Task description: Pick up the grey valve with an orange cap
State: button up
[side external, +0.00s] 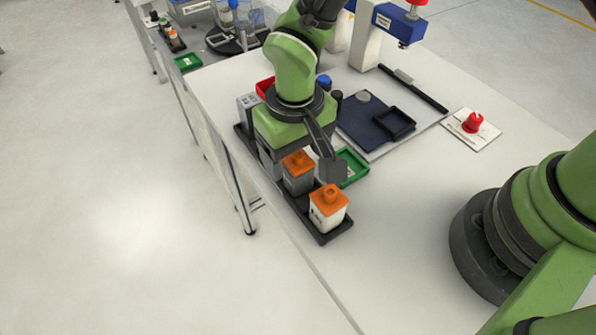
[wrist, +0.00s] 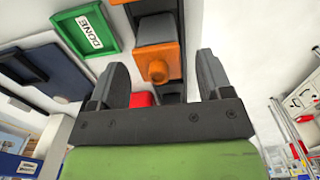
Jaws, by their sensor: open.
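The grey valve with an orange cap (side external: 298,183) stands upright in a long black tray (side external: 322,238), behind a white valve with an orange cap (side external: 327,217). In the wrist view the grey valve (wrist: 157,31) shows ahead of the fingers, its orange cap facing the camera. My gripper (side external: 328,165) is low over the tray; one dark finger shows just right of the grey valve. In the wrist view my gripper (wrist: 160,68) is open, its fingers apart on either side of the cap with nothing held. Whether a finger touches the valve, I cannot tell.
A green tray (side external: 354,166), labelled DONE in the wrist view (wrist: 70,36), lies right of the black tray. A dark blue mat (side external: 360,125), a red button (side external: 473,122) and a red bin (side external: 264,87) are nearby. Open tabletop lies at the front right.

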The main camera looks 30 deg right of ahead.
notch_tip(320, 180, down, 2)
jog(key=shift+f, duration=0.1)
jog(key=c, duration=1)
jog(key=shift+c, duration=0.2)
